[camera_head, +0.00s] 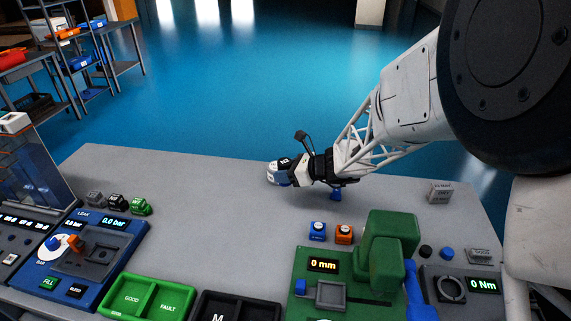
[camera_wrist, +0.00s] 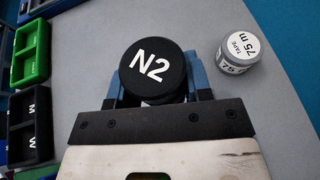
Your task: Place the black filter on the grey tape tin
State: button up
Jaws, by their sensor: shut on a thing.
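The black filter (camera_wrist: 155,70) is a round cylinder with a white "N2" on its top face. In the wrist view my gripper (camera_wrist: 160,86) is shut on it, with a blue finger on each side. The grey tape tin (camera_wrist: 236,54), with a white top marked "TAPE 75 m", stands upright on the table to the right of the filter in that view, apart from it. In the head view my gripper (camera_head: 281,177) is over the far middle of the table. Filter and tin are small and crowded together there, so I cannot tell their contact or height.
A green GOOD/FAULT tray (camera_head: 150,298) and a black tray (camera_head: 236,307) stand at the near edge. A green press (camera_head: 388,245) is at the near right, a blue leak tester (camera_head: 85,250) at the left. The grey table (camera_head: 215,205) is clear left of my gripper.

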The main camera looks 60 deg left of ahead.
jog(key=shift+f, duration=0.5)
jog(key=shift+a, duration=0.1)
jog(key=w+a, duration=0.2)
jog(key=a, duration=0.2)
jog(key=w+a+f, duration=0.1)
jog(key=w+a, duration=0.1)
jog(key=a, duration=0.3)
jog(key=w+a, duration=0.2)
jog(key=a, duration=0.3)
jog(key=shift+w+a+f, duration=0.15)
jog(key=shift+w+f, duration=0.1)
jog(key=shift+w, duration=0.1)
jog(key=shift+f, duration=1.7)
jog(key=shift+f, duration=0.15)
jog(key=o, duration=0.9)
jog(key=shift+o, duration=0.2)
